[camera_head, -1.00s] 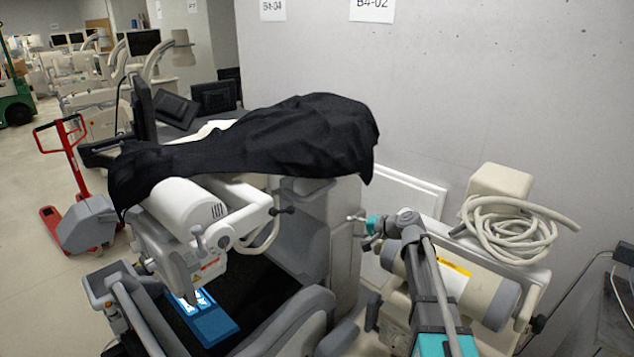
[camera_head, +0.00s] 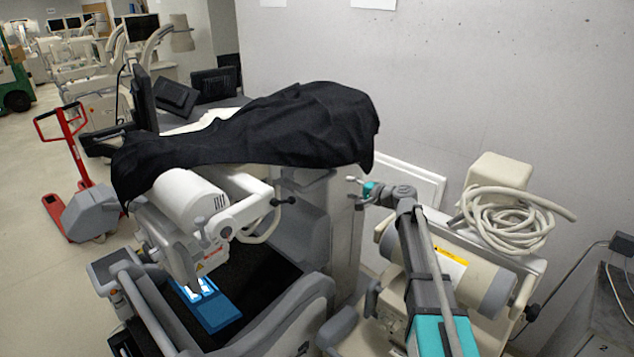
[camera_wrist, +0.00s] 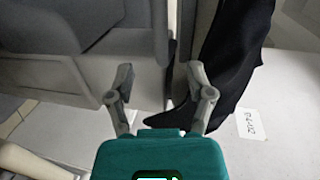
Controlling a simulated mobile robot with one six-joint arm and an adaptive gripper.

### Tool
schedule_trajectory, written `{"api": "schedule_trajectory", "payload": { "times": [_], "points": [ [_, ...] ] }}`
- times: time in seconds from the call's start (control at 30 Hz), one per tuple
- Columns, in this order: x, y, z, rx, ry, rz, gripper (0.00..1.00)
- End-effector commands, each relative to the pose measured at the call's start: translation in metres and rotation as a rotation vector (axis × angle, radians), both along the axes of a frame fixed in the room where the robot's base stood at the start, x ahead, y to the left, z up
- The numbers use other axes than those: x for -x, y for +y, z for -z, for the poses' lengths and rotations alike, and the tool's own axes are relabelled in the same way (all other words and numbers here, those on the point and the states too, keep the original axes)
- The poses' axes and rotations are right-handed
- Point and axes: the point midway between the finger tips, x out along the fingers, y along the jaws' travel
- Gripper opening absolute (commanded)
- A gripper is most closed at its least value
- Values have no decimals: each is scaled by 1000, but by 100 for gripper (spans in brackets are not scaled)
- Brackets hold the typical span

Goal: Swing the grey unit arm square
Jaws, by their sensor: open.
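The grey unit stands at the centre of the head view, with a grey upright column (camera_head: 346,225). A black cloth (camera_head: 275,135) drapes over its top and hides most of the arm beneath. A white cylindrical head (camera_head: 190,198) sticks out under the cloth at the left. My gripper (camera_head: 351,182) is open and empty, beside the column's right side and just below the cloth's hanging corner. In the wrist view my gripper (camera_wrist: 160,80) has its fingers apart, with a grey housing (camera_wrist: 85,60) at upper left and the cloth (camera_wrist: 228,60) at right. I cannot tell whether it touches either.
A beige machine with a coiled hose (camera_head: 505,220) stands close on the right, under my arm. A pale wall (camera_head: 450,80) lies behind. A white panel (camera_head: 415,185) leans there. A red pallet jack (camera_head: 68,160) stands on the open floor at left.

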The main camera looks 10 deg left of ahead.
Motion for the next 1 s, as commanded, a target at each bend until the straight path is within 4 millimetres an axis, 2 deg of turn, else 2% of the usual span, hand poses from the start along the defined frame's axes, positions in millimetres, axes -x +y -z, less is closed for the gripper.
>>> {"api": "schedule_trajectory", "payload": {
  "times": [0.27,0.7,1.0],
  "points": [
    [-20,26,8,1,0,-1,68],
    [-58,78,21,0,0,0,68],
    [-72,99,25,0,0,2,68]
  ]
}}
